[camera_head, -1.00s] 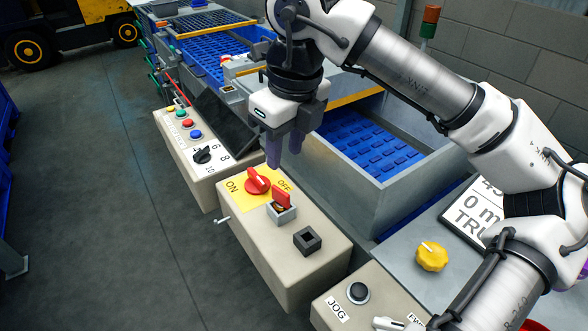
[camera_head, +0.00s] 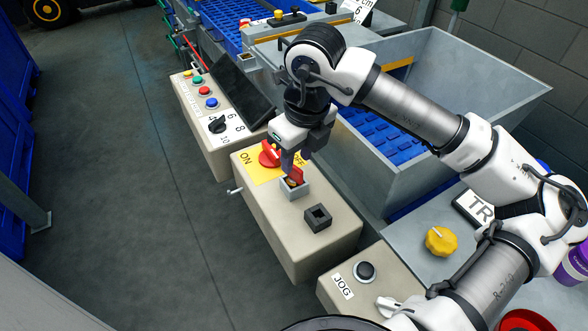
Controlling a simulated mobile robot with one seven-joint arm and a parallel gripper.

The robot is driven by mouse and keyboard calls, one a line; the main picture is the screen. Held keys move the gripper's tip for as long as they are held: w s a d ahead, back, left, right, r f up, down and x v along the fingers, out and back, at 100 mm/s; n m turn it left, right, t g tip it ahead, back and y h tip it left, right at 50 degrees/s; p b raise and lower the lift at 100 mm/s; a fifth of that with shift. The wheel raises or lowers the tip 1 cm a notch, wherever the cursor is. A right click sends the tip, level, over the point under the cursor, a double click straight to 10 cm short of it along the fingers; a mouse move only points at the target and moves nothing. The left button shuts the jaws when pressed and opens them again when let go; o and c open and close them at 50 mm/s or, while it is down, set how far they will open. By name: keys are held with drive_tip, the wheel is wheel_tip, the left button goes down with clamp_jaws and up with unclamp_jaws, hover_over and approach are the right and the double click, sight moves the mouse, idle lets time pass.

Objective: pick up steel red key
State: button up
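The red key (camera_head: 296,174) stands upright in a small grey square holder (camera_head: 293,190) on top of a beige control box. My gripper (camera_head: 295,163) is directly above and at the key, with its fingers pointing down. The fingers partly cover the key's upper part. One finger shows on the key's left side; the other is hard to make out. I cannot tell whether the fingers touch the key or how far apart they are.
A red rotary switch (camera_head: 270,156) on a yellow ON/OFF plate lies just behind the key, partly covered by my gripper. A dark empty square socket (camera_head: 318,217) sits in front. A grey hopper with blue belt (camera_head: 385,147) stands to the right. A yellow knob (camera_head: 440,241) is farther right.

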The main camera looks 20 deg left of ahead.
sight(295, 166)
drive_tip(key=shift+a+f+p, duration=0.2)
drive_tip(key=shift+f, duration=0.75)
drive_tip(key=shift+a+f+p, duration=0.15)
drive_tip(key=shift+f+p, duration=0.05)
drive_tip(key=shift+f, duration=0.7)
clamp_jaws()
drive_tip(key=shift+r, duration=0.1)
